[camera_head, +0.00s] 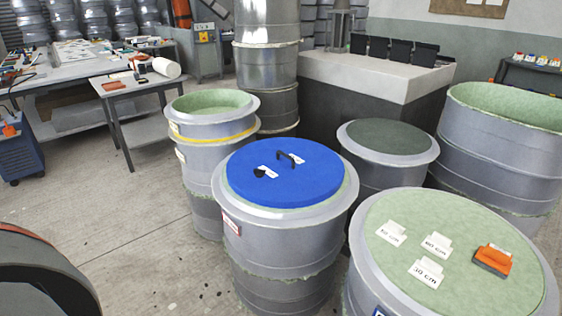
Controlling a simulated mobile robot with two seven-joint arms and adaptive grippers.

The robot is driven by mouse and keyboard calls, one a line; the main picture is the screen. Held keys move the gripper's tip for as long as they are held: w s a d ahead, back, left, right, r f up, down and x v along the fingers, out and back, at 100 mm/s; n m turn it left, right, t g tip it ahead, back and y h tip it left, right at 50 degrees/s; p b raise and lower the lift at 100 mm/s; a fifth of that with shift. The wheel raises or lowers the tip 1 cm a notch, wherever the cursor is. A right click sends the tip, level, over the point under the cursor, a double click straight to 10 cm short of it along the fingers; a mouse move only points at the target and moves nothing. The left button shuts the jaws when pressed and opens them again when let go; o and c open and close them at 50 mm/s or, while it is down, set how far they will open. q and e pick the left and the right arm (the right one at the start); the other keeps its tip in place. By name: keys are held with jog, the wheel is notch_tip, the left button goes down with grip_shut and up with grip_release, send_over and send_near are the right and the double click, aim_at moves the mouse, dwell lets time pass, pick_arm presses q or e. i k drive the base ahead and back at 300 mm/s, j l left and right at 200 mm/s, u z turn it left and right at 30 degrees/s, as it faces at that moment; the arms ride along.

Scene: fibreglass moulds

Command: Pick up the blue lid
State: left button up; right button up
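The blue lid (315,185) is a round flat disc lying on top of a grey cylindrical mould (283,240) near the middle of the head view. A dark arched handle (291,158) stands on the lid, a little behind its centre. A small dark knob-like piece and white tags also lie on the lid. Neither of my grippers is in view, and nothing touches the lid.
A mould with a pale green top (460,230) stands at front right, carrying white labels and an orange-black tool (492,261). A dark-topped mould (388,137) and an open green-lined mould (212,103) stand close behind. Bare floor (120,210) lies left.

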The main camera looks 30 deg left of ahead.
aim_at(300, 173)
jog(key=i+j+z, duration=0.1)
jog(key=j, duration=0.55)
jog(key=i+j+z, duration=0.1)
jog(key=j, duration=0.55)
jog(key=i+j+z, duration=0.1)
jog(key=j, duration=0.55)
